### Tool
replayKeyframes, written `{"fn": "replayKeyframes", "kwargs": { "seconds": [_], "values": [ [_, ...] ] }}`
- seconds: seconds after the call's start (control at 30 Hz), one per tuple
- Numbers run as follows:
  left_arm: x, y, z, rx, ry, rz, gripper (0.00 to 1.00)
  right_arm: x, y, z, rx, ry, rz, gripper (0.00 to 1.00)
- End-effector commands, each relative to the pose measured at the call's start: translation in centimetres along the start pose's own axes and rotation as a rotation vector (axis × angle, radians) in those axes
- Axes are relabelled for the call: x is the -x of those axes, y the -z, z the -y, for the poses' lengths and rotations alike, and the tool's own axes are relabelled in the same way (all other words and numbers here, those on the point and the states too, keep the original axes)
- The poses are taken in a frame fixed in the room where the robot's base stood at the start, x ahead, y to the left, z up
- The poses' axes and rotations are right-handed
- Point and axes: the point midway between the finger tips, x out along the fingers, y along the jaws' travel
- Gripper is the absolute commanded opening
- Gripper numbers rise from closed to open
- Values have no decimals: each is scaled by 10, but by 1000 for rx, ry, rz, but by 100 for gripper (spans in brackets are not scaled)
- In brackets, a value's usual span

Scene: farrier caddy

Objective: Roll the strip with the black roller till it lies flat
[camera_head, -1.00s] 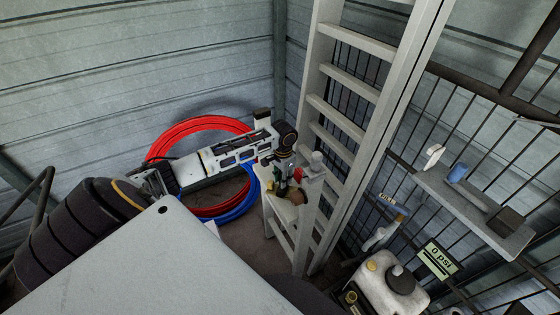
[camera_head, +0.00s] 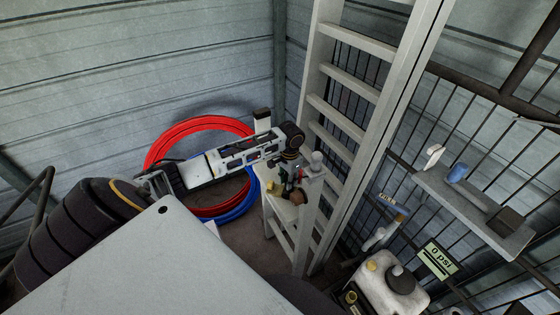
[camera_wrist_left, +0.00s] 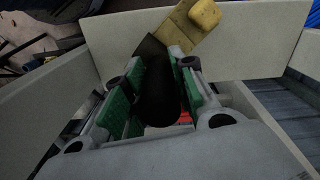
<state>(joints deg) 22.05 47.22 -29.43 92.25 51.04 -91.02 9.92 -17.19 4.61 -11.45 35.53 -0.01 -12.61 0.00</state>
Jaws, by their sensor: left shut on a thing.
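My left gripper (camera_head: 294,188) is over a small white caddy (camera_head: 271,207) in front of the ladder. In the left wrist view its green-padded fingers (camera_wrist_left: 155,95) are shut on the black roller (camera_wrist_left: 157,88). The roller's far end is close to a tan-yellow strip (camera_wrist_left: 178,33) with a brighter yellow block (camera_wrist_left: 205,14) at its upper right. I cannot tell whether the roller touches the strip or whether the strip lies flat. In the head view the strip is too small to make out. My right gripper is not in view.
A pale ladder (camera_head: 343,122) stands close behind the caddy. Red hose (camera_head: 200,125) and blue hose (camera_head: 240,207) lie coiled behind my arm. A shelf (camera_head: 470,208) and a white tank (camera_head: 385,285) are at the right. Caddy walls (camera_wrist_left: 105,45) surround the gripper.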

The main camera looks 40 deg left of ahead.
Motion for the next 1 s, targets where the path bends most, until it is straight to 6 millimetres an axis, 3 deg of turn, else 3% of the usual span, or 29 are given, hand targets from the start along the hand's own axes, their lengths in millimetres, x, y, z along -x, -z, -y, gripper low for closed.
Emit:
{"fn": "replayKeyframes", "kwargs": {
  "seconds": [1.0],
  "values": [
    [-2,13,-24,-2,-5,-1,0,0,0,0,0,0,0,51]
  ]
}}
